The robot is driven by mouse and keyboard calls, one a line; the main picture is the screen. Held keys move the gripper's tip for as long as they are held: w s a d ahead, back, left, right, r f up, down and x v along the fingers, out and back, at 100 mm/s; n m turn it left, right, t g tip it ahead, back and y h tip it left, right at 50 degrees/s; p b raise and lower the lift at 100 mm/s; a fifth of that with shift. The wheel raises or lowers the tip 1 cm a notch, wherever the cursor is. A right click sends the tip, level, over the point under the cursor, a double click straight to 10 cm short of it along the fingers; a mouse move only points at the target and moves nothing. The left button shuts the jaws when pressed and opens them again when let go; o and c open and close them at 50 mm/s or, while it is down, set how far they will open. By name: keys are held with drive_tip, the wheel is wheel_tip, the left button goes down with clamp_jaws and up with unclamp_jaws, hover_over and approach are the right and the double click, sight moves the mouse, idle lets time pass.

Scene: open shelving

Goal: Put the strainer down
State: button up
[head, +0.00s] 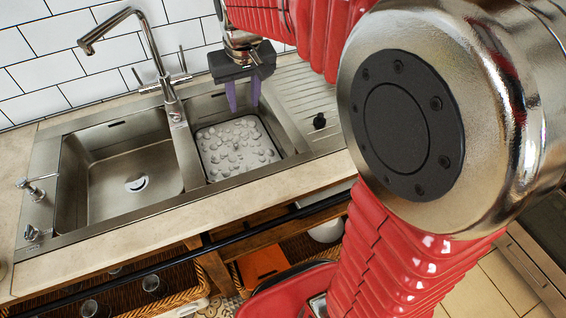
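A light grey, flat, rounded-square piece with many round marks, which looks like the strainer (237,150), lies in the right basin of the sink. It appears level and low in the basin. My gripper (244,108) points down above the back part of this basin, with its two purple fingers apart and nothing visible between them. The fingertips look apart from the strainer, though the exact height is hard to tell.
The left basin (118,185) is empty. A tall tap (160,75) stands behind, left of my gripper. A small black knob (319,121) sits on the ribbed drainboard (309,92) at right. Wicker baskets (165,283) stand on the shelf below.

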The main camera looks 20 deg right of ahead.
drive_tip(key=s+t, duration=0.2)
drive_tip(key=s, duration=2)
drive_tip(key=shift+s+d+r+t, duration=0.15)
drive_tip(key=shift+r+t, duration=0.1)
drive_tip(key=shift+t, duration=0.15)
